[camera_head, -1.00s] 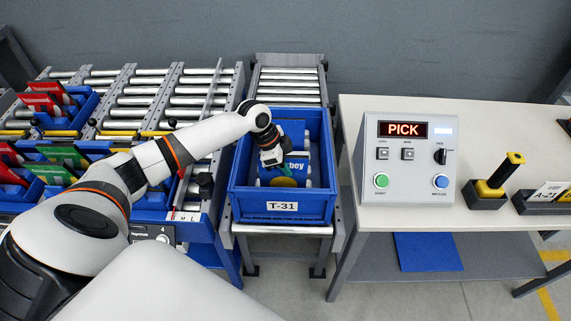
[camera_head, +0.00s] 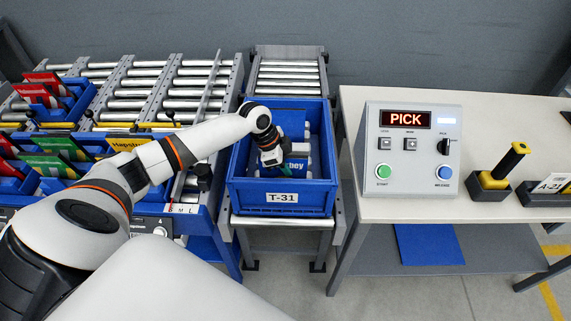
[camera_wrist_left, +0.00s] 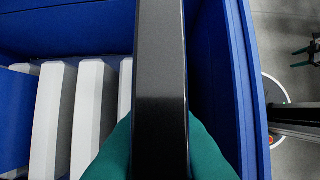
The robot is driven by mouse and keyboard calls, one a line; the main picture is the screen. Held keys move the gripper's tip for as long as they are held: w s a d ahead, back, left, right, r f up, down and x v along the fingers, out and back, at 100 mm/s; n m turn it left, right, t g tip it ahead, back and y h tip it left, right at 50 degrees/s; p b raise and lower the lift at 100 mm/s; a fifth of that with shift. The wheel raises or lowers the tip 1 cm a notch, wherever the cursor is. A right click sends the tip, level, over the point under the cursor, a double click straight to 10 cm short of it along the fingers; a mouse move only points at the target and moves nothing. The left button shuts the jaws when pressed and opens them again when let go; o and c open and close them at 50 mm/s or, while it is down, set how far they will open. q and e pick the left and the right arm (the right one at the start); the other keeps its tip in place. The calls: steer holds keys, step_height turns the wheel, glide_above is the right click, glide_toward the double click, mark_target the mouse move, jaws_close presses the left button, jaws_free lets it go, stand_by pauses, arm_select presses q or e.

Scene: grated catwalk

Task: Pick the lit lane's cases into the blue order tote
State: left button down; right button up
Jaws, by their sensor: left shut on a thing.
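The blue order tote (camera_head: 283,197), labelled T-31, stands on the short roller conveyor in the middle. Blue-faced cases (camera_head: 298,164) with white edges stand in it; in the left wrist view several white case edges (camera_wrist_left: 52,120) stand in a row. My left gripper (camera_head: 281,169) reaches down inside the tote. Its teal fingers are shut on a dark-edged case (camera_wrist_left: 160,90), beside the row and near the tote wall. My right gripper (camera_wrist_left: 300,57) shows small at the right edge of the left wrist view, its teal fingers apart and empty.
Sloped roller lanes at left hold blue trays with red cases (camera_head: 42,90), green cases (camera_head: 52,165) and a yellow case (camera_head: 122,144).

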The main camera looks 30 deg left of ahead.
mark_target(291, 157)
arm_select(q)
steer(key=shift+f, duration=0.2)
steer(key=c, duration=1)
jaws_free()
steer(key=shift+o, duration=0.2)
steer(key=shift+r, duration=0.1)
step_height(291, 157, up, 8)
steer(key=p, duration=0.7)
steer(key=shift+p, duration=0.35)
steer(key=shift+s, duration=0.1)
